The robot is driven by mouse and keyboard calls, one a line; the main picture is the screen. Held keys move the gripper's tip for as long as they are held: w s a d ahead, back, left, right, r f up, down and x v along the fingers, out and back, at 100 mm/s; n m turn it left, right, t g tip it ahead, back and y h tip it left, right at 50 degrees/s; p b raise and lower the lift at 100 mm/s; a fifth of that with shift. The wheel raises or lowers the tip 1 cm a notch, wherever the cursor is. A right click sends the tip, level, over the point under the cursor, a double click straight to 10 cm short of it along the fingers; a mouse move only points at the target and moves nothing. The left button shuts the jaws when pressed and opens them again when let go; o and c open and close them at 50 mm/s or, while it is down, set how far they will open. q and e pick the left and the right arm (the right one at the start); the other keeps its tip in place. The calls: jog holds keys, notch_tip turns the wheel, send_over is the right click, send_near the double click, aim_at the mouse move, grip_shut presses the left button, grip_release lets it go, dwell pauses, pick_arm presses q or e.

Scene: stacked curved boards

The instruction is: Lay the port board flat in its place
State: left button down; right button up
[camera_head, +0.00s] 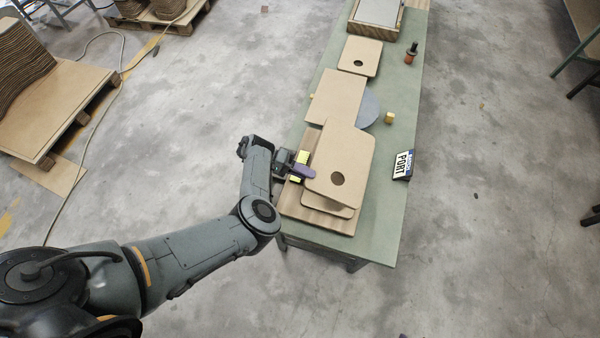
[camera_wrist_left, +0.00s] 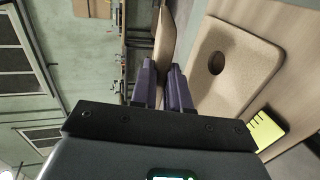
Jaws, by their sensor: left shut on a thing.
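My left gripper (camera_head: 306,172) is shut on the edge of a tan board with a round hole (camera_head: 345,150), which I take to be the port board. It is held tilted above a wooden base (camera_head: 290,200), overlapping another tan board (camera_head: 328,202) there. In the left wrist view, the purple fingers (camera_wrist_left: 162,88) pinch the held board (camera_wrist_left: 164,40), seen nearly edge-on. A board with a hole (camera_wrist_left: 232,62) lies below it on the wooden surface. A PORT sign (camera_head: 403,165) stands to the right. My right gripper is out of view.
Beyond it on the green table (camera_head: 385,220) are a plain board (camera_head: 335,95), a grey disc (camera_head: 370,108), a small yellow piece (camera_head: 389,118), another holed board (camera_head: 360,55) and a dark-and-orange tool (camera_head: 411,53). Yellow blocks (camera_head: 302,156) sit beside my gripper. The table's right strip is mostly clear.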

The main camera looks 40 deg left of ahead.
pick_arm(q)
jog(key=shift+w+r, duration=0.1)
jog(key=shift+r, duration=0.05)
dwell(0.3)
notch_tip(320, 180, down, 7)
jog(key=b, duration=0.5)
jog(key=shift+r, duration=0.15)
jog(key=shift+f+b, duration=0.7)
jog(key=shift+f, duration=0.5)
dwell(1.0)
jog(key=c, duration=1.1)
grip_release()
jog(key=shift+c, duration=0.2)
jog(key=shift+a, duration=0.15)
